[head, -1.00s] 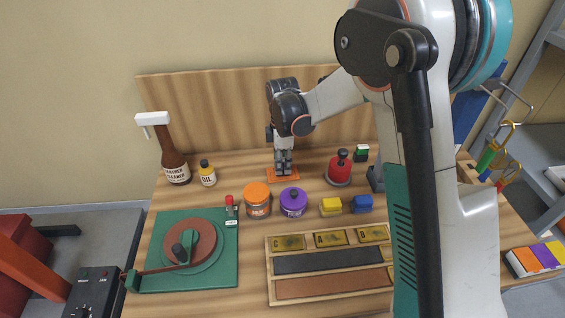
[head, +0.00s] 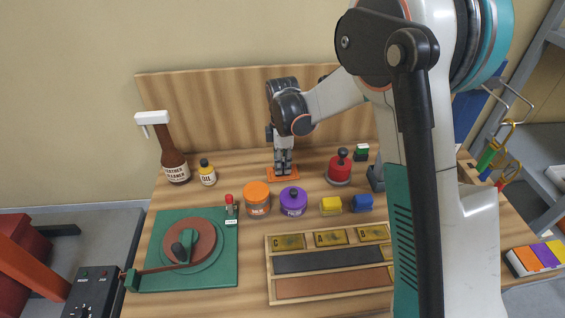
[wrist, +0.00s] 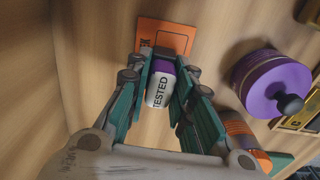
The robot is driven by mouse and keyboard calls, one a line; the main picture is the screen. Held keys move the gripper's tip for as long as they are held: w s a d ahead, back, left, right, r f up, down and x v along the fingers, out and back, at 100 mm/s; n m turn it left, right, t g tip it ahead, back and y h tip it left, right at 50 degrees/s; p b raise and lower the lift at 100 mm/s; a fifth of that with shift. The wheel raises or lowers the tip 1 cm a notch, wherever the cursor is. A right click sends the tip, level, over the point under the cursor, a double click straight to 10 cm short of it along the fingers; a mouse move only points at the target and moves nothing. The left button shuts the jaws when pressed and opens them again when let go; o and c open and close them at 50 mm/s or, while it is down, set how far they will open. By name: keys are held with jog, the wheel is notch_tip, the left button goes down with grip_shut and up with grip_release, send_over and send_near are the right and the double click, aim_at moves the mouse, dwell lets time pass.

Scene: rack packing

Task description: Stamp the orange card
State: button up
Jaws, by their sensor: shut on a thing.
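The orange card (head: 270,175) lies flat on the wooden bench near the backboard. In the wrist view the orange card (wrist: 182,36) shows beyond my fingertips, with part of it hidden behind the stamp. My gripper (head: 283,168) points down over the card. In the wrist view my gripper (wrist: 162,75) is shut on a purple and white stamp (wrist: 160,88) marked "TESTED". The stamp's far end overlaps the card in that view. I cannot tell whether it touches the card. In the head view my fingers hide the stamp.
An orange jar (head: 257,200) and a purple jar (head: 293,203) stand in front of the card. A red-based stamp (head: 339,168) stands to the right. Yellow (head: 330,206) and blue (head: 362,204) blocks, a lettered tray (head: 268,262) and a green turntable (head: 150,240) lie nearer.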

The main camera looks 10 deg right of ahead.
dwell(0.4)
jog(key=shift+r+p, duration=2.05)
jog(key=shift+r, duration=1.45)
